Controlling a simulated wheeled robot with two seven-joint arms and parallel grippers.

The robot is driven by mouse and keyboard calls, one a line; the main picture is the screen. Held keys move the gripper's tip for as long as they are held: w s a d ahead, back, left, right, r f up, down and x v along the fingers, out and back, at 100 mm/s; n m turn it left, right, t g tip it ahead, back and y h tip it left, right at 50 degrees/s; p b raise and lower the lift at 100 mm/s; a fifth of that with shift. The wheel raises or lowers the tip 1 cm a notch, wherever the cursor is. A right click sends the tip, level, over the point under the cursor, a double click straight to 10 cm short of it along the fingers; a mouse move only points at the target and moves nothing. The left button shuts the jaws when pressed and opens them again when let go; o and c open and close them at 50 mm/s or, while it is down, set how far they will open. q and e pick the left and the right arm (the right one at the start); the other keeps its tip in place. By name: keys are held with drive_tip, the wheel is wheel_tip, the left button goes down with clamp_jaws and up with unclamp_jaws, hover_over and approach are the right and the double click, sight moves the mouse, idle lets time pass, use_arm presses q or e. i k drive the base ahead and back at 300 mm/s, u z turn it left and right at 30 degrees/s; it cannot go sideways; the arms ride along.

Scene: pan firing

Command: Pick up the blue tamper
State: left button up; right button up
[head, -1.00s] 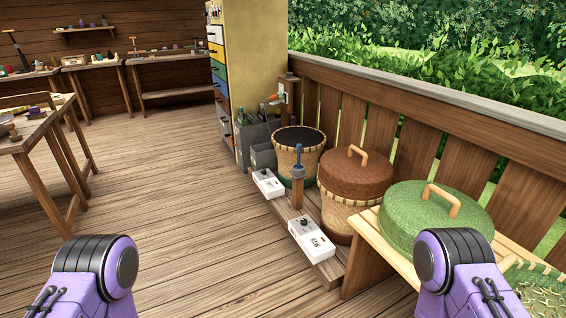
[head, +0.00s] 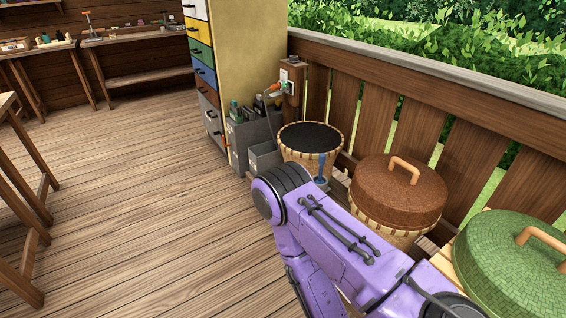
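The blue tamper (head: 321,166) stands upright with its blue handle up, in front of the black-topped woven basket. Its grey lower part is partly hidden behind my purple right arm. My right arm reaches in from the lower right and bends down, and its gripper is out of the frame or hidden. My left arm and gripper are not in view.
The black-topped basket (head: 308,138), the brown-lidded basket (head: 398,188) and the green lid (head: 515,258) line the wooden railing (head: 430,95). Grey bins (head: 250,140) stand by the drawer cabinet (head: 250,55). The plank floor (head: 140,200) at left is clear.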

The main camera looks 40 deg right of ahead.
sight(322, 157)
drive_tip(key=z, duration=0.15)
drive_tip(key=i, duration=1)
drive_tip(key=z, duration=1.2)
drive_tip(key=i, duration=0.8)
drive_tip(key=z, duration=0.9)
